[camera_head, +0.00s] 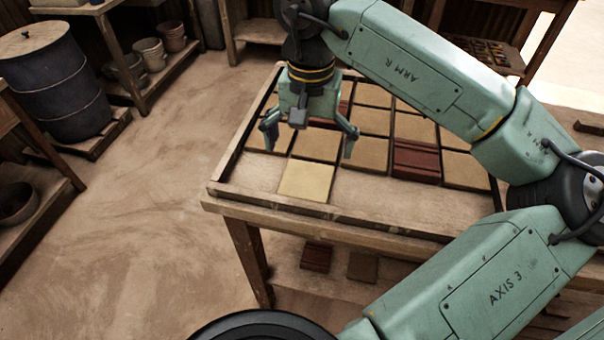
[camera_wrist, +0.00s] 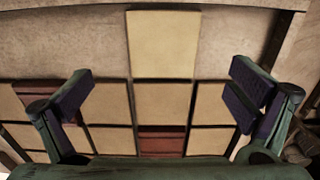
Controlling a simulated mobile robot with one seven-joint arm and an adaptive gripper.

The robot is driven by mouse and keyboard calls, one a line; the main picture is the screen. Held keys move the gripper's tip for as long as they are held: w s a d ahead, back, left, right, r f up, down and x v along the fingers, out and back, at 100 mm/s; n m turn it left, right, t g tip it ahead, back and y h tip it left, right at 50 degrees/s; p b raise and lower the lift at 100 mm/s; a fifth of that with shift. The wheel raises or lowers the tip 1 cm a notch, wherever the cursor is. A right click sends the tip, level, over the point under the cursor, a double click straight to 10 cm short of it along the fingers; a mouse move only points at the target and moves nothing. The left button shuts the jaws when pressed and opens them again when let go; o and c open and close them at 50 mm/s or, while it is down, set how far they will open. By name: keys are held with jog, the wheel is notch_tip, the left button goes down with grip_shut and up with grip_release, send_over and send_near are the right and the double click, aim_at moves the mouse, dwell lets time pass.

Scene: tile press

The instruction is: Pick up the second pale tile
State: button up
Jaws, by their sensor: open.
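One pale, cream-yellow tile (camera_head: 305,180) lies flat on the wooden table at the near end of the tile layout, lighter than the tan tiles behind it. It shows in the wrist view as the topmost tile (camera_wrist: 163,43). My gripper (camera_head: 309,139) is open and empty above the table, its fingers spread wide, over the tiles just behind the pale one. In the wrist view the fingers (camera_wrist: 161,93) stand either side of the tile column, with the pale tile beyond them. I cannot make out another clearly pale tile; the gripper hides part of the layout.
Several tan tiles (camera_head: 370,121) and dark red grooved tiles (camera_head: 416,160) lie in rows, bounded by the table's raised wooden rim (camera_head: 300,208). Bare tabletop lies left and right of the pale tile. A red tile (camera_head: 316,257) and a tan tile (camera_head: 362,266) rest on the lower shelf.

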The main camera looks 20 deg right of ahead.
aim_at(306, 179)
jog(key=shift+w+a+f+p, duration=0.1)
jog(key=shift+f+p, duration=0.5)
jog(key=shift+f, duration=1.4)
jog(key=shift+a+f+p, duration=0.1)
jog(key=shift+f+p, duration=0.45)
jog(key=shift+f, duration=1.4)
jog(key=c, duration=1.4)
